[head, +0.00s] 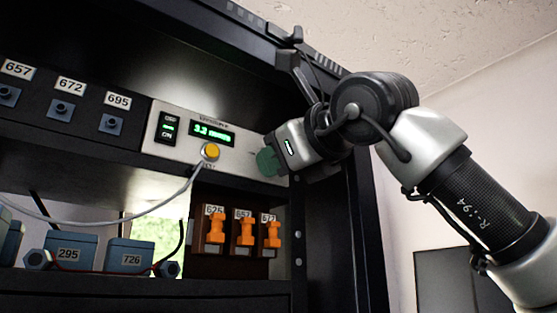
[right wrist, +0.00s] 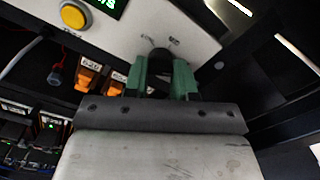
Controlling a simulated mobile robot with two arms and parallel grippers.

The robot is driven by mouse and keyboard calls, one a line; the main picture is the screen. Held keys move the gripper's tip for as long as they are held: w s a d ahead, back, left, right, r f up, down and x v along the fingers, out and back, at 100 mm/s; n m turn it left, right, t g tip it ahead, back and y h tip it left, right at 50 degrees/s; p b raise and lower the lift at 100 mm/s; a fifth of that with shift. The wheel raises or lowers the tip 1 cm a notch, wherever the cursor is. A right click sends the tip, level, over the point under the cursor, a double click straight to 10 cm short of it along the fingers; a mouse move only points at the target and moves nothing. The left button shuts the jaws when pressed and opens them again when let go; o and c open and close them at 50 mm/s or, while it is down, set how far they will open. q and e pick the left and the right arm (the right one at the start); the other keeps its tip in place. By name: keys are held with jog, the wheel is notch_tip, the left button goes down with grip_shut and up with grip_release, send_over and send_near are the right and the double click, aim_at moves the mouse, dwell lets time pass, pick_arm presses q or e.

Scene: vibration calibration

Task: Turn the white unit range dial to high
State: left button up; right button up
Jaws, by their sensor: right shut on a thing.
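The white unit (head: 238,160) is a light panel set in the dark rack, with a black switch, a lit green display (head: 212,133) and a yellow button (head: 210,151). My right gripper (head: 268,161) is at the right end of this panel. In the right wrist view its green fingers (right wrist: 164,72) are shut on a dark round dial (right wrist: 160,54) on the white panel. Small markings sit above the dial but are too small to read. The head view hides the dial behind the gripper. My left gripper is not in view.
A grey cable (head: 150,212) runs left from the yellow button. Below the panel hang several orange connectors (head: 244,232) in a brown holder. Blue boxes (head: 128,256) stand on the shelf at left. The rack's dark side post (head: 335,225) is close to my right arm.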

jog(key=shift+a+f, duration=0.1)
jog(key=shift+f, duration=0.05)
jog(key=o, duration=0.9)
jog(key=b+v, duration=0.3)
jog(key=v, duration=0.8)
jog(key=shift+w, duration=0.1)
